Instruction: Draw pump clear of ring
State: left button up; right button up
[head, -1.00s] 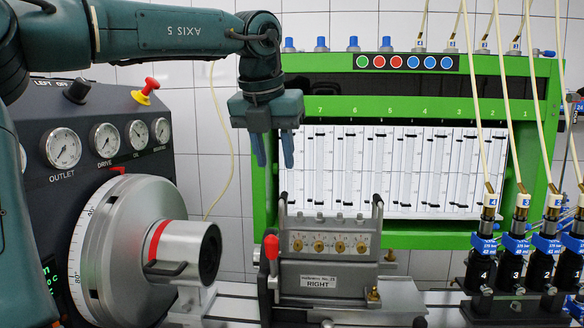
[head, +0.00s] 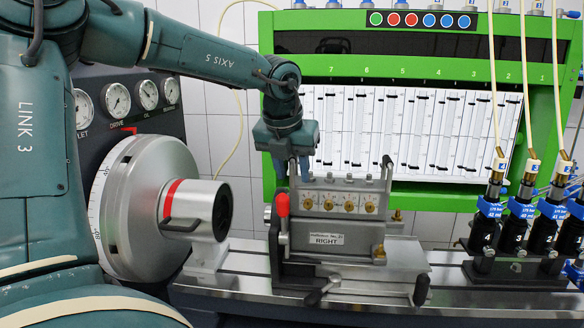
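The pump (head: 337,208) is a grey block with several brass fittings on its face and a plate reading RIGHT. It sits in a clamp on the bench rail, with an upright handle at each end. The silver ring (head: 174,212) with a red band is on the drive at left. A gap shows between the ring's dark open end and the pump. My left gripper (head: 292,170) points down at the pump's left handle, its two fingers apart, one on each side of the handle's top. I cannot tell whether they touch it. My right gripper is not in view.
A red-knobbed lever (head: 282,206) stands at the pump's left front. The green-framed tube panel (head: 400,190) rises behind. Several black injectors with blue clips (head: 490,209) and hoses stand at right. The bare rail (head: 450,262) runs along the front.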

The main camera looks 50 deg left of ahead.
pick_arm(q)
grip_shut()
dwell(0.3)
dwell(1.1)
